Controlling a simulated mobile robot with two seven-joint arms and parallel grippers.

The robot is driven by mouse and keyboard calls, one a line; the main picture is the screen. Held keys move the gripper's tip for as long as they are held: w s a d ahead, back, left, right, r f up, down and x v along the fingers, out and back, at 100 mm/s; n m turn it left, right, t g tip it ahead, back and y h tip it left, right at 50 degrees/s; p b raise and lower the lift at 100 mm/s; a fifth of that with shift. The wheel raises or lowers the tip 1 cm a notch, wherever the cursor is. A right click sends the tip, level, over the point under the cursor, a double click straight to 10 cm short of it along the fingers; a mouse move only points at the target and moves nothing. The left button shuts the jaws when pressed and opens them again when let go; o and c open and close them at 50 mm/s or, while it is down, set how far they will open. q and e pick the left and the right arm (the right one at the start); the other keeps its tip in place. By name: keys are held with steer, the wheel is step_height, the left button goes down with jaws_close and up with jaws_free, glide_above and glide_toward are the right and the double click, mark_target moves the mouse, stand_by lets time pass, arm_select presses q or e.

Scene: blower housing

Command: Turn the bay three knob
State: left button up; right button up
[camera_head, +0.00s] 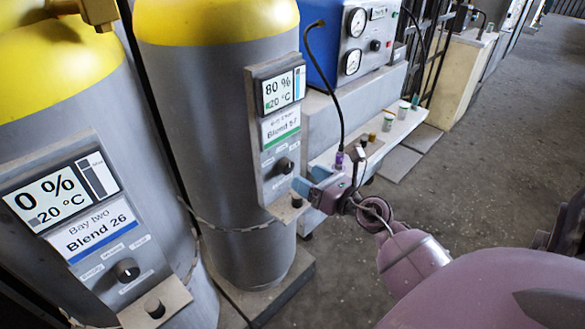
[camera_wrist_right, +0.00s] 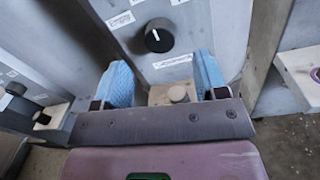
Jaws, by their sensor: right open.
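The bay knob (camera_head: 284,165) is a small black dial on the grey panel (camera_head: 257,100) of the middle cylinder, under a display reading 80 % and 20 °C and a green-striped label whose bay name is too small to read surely. In the right wrist view the knob (camera_wrist_right: 158,35) has a white pointer line and printed tags around it. My right gripper (camera_head: 311,181) is open and empty, just right of the panel's lower part. In the right wrist view its two blue fingers (camera_wrist_right: 162,72) stand apart below the knob, not touching it. My left gripper is out of view.
A small ledge with a round stub (camera_head: 296,201) juts out below the knob, and in the right wrist view the stub (camera_wrist_right: 178,93) lies between the fingers. A bay two panel (camera_head: 90,215) reads 0 %. A blue gauge box (camera_head: 352,38) stands behind. Floor at right is clear.

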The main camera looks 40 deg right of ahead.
mark_target(290, 167)
steer(key=shift+w+a, duration=0.2)
steer(key=shift+w, duration=1.2)
steer(key=shift+w+a, duration=0.15)
steer(key=shift+w, duration=1.25)
steer(key=c, duration=0.9)
